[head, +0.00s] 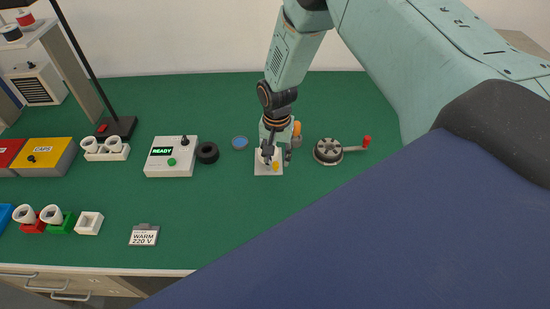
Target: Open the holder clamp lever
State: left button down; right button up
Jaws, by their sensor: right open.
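My right gripper (268,150) reaches down from above over a small white plate (262,172) on the green bench. The fingers are open and cover most of what stands on the plate. A small yellow part (276,166) shows at the plate's front. An orange-topped part (297,128) stands just right of the gripper. Right of these is a round dark grey device (327,151) with an arm ending in a red knob (367,141), apart from the gripper. I cannot tell for sure which part is the holder clamp lever. My left gripper is not in view.
Left of the plate are a blue disc (240,143), a black ring (207,153) and a white box reading READY (171,157). A "WARM 220 V" sign (144,236) stands at the front. White sockets and a yellow CAPS box (44,158) are further left. The front middle is clear.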

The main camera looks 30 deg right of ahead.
aim_at(271, 164)
jog(key=shift+w+f, duration=0.15)
jog(key=shift+f, duration=1.1)
jog(key=shift+a, duration=0.1)
jog(key=shift+r, duration=0.1)
jog(key=shift+c, duration=0.4)
grip_shut()
